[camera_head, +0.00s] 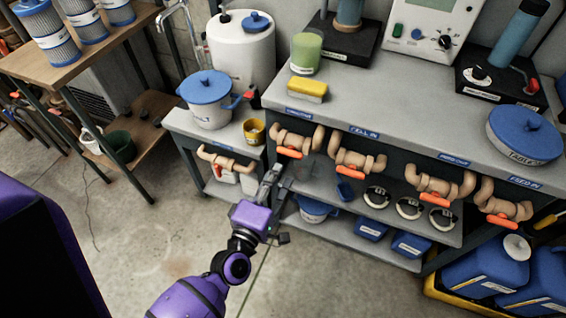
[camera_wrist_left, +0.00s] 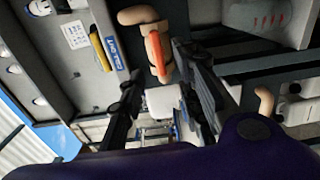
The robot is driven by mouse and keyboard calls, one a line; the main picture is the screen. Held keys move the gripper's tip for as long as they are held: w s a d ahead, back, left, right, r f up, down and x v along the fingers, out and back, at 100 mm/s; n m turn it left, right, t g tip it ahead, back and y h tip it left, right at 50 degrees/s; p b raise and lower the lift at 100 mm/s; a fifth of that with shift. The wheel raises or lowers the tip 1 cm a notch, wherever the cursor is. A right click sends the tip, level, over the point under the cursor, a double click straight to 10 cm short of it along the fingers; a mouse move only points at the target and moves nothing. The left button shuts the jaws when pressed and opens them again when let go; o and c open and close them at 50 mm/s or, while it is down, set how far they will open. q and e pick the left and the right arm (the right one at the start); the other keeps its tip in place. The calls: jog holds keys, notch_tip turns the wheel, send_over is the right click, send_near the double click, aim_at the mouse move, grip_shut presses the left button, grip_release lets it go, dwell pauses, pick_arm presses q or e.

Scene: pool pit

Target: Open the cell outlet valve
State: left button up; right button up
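The leftmost valve on the bench front is a tan pipe (camera_head: 300,137) with an orange lever handle (camera_head: 289,153); the blue label above it is too small to read surely. My left gripper (camera_head: 279,172) is just below and in front of this handle. In the left wrist view the left gripper (camera_wrist_left: 157,62) has its two dark fingers apart, with the orange handle (camera_wrist_left: 157,50) showing between and beyond their tips. I see no clear contact. Other similar valves have orange handles: one under the CELL IN label (camera_head: 345,170), and two farther right (camera_head: 427,199) (camera_head: 501,221). My right gripper is not in view.
A yellow sponge (camera_head: 308,91) and a green cup (camera_head: 305,54) stand on the bench above. A side table at left carries a blue-lidded pot (camera_head: 208,100) and has its own pipe (camera_head: 225,160). A lower shelf sits behind the gripper.

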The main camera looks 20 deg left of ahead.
pick_arm(q)
jog(key=shift+s+a, duration=0.1)
jog(key=shift+s, duration=2.3)
jog(key=s+d+f+m+g+h+p, duration=0.35)
jog(key=s+f+m+g, duration=0.2)
jog(key=m, duration=0.75)
jog(key=s+a+m+g+y+p, duration=0.2)
jog(key=s+p, duration=0.1)
jog(key=s, duration=0.6)
jog(key=s+a+m+g+y+p, duration=0.1)
jog(key=s+a+m+g+p, duration=0.1)
jog(key=s, duration=0.7)
jog(key=shift+a+f+m+y+p, duration=0.35)
jog(key=shift+a+m+p, duration=0.3)
jog(key=shift+a, duration=0.2)
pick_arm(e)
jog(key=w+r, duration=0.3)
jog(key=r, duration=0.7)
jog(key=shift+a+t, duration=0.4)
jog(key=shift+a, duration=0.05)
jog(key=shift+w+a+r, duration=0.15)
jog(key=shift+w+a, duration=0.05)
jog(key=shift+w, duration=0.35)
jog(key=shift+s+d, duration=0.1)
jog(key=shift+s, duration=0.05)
